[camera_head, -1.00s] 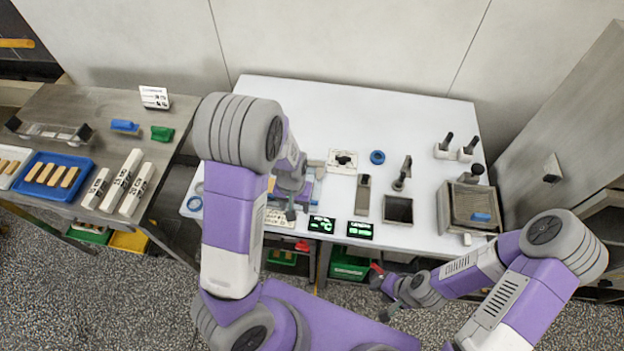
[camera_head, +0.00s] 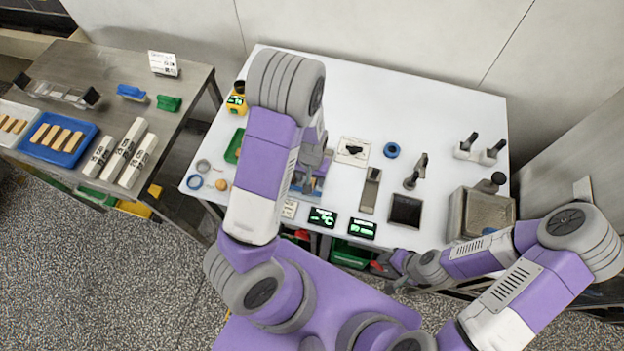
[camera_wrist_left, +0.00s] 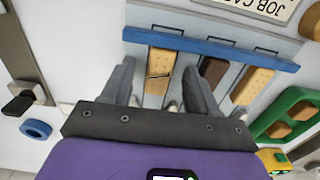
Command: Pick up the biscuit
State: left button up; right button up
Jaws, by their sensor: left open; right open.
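In the left wrist view, a tan biscuit (camera_wrist_left: 160,70) with a thin dark line across it lies in a slot of a grey rack with a blue bar (camera_wrist_left: 210,48). My left gripper (camera_wrist_left: 158,78) is open, with one finger on each side of this biscuit. I cannot tell whether the fingers touch it. A dark brown biscuit (camera_wrist_left: 213,70) and another tan biscuit (camera_wrist_left: 252,85) lie to its right in the rack. In the head view my left arm mostly hides the rack and left gripper (camera_head: 304,188). My right gripper (camera_head: 384,268) is open and empty by the table's front edge.
A green tray (camera_wrist_left: 292,95) holding biscuits stands right of the rack in the wrist view. The white table (camera_head: 440,100) also carries a blue ring (camera_head: 391,150), black displays (camera_head: 322,217) and a metal box (camera_head: 485,212). A side table has a blue biscuit tray (camera_head: 88,130).

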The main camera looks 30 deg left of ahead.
pick_arm(q)
jog(key=shift+f, duration=0.25)
jog(key=c, duration=0.9)
jog(key=shift+r, duration=0.1)
